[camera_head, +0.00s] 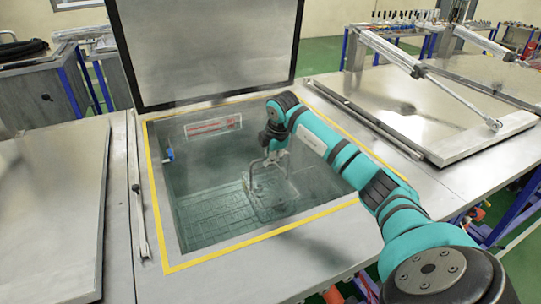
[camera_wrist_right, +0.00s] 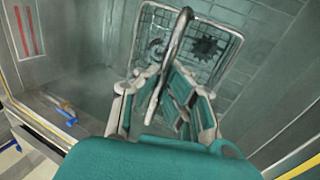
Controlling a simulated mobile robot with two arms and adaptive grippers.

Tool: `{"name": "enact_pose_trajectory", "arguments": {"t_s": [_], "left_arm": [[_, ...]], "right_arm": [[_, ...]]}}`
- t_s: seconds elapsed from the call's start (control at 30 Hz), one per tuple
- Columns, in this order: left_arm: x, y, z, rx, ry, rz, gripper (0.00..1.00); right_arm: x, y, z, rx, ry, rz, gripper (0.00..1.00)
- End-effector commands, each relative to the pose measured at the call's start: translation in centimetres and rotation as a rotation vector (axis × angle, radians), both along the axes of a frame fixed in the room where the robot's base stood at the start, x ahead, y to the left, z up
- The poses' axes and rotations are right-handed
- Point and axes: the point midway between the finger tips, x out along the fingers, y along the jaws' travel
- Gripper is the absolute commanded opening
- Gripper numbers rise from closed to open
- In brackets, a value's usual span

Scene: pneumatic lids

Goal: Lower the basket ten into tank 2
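The wire basket (camera_head: 272,206) is inside the open tank (camera_head: 172,200), low down over the gridded floor; I cannot tell whether it touches the floor. In the right wrist view the basket (camera_wrist_right: 205,48) holds dark toothed parts. Its curved metal handle (camera_wrist_right: 174,45) rises between the fingers of my right gripper (camera_wrist_right: 166,88). In the head view my right gripper (camera_head: 276,146) reaches down into the tank above the basket, shut on the handle. My left gripper is out of view.
The tank's lid (camera_head: 208,45) stands raised at the back. A yellow border (camera_head: 250,243) edges the opening. A blue valve (camera_head: 168,155) sits on the left inner wall. Closed lids lie at left (camera_head: 50,205) and right (camera_head: 480,135).

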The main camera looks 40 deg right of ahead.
Motion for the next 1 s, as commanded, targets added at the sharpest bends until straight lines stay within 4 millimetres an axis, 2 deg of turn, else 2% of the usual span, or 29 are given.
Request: {"name": "enact_pose_trajectory", "arguments": {"t_s": [0.5, 1.0], "left_arm": [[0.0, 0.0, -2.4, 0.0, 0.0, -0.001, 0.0], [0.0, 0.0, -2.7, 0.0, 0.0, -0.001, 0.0]], "right_arm": [[0.1, 0.0, -3.6, -0.001, -0.003, -0.001, 0.0], [0.1, 0.0, -4.3, 0.0, -0.004, -0.001, 0.0]]}}
